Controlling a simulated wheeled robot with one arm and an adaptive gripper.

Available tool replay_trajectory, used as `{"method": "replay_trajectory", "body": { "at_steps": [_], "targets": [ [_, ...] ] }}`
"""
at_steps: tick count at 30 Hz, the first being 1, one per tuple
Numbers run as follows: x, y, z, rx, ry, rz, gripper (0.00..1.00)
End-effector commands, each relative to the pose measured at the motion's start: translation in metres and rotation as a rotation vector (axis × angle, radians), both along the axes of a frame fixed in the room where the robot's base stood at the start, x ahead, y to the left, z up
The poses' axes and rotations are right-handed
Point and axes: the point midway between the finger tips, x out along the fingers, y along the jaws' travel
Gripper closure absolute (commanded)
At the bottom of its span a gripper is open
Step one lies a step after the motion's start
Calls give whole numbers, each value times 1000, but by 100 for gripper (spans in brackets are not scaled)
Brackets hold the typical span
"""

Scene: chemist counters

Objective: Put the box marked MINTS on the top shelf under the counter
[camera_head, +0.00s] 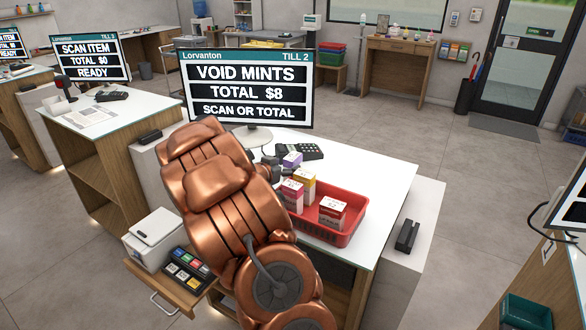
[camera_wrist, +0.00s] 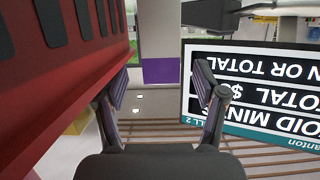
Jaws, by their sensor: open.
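In the head view a small purple and white box (camera_head: 292,160) stands on the white counter (camera_head: 375,170) behind the red tray (camera_head: 348,235). I cannot read its label. In the wrist view, which is upside down, a white and purple box (camera_wrist: 160,45) is beyond my fingers, roughly between them. My gripper (camera_wrist: 163,85) is open with nothing between its fingers. In the head view its dark fingers (camera_head: 272,165) are partly hidden by my copper arm, left of the purple box. No label reading MINTS is legible on a box. The top shelf under this counter is not clearly visible.
The till screen (camera_head: 247,88) reads VOID MINTS. A card terminal (camera_head: 300,151) stands behind the purple box. The tray's red wall (camera_wrist: 60,90) is close in the wrist view.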

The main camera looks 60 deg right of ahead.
Motion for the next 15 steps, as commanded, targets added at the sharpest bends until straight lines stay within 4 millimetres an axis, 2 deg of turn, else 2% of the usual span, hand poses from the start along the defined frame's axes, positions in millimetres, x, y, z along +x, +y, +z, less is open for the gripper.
{"method": "replay_trajectory", "body": {
  "at_steps": [15],
  "targets": [
    [2,-42,-10,0,-2,-2,29]
  ]
}}
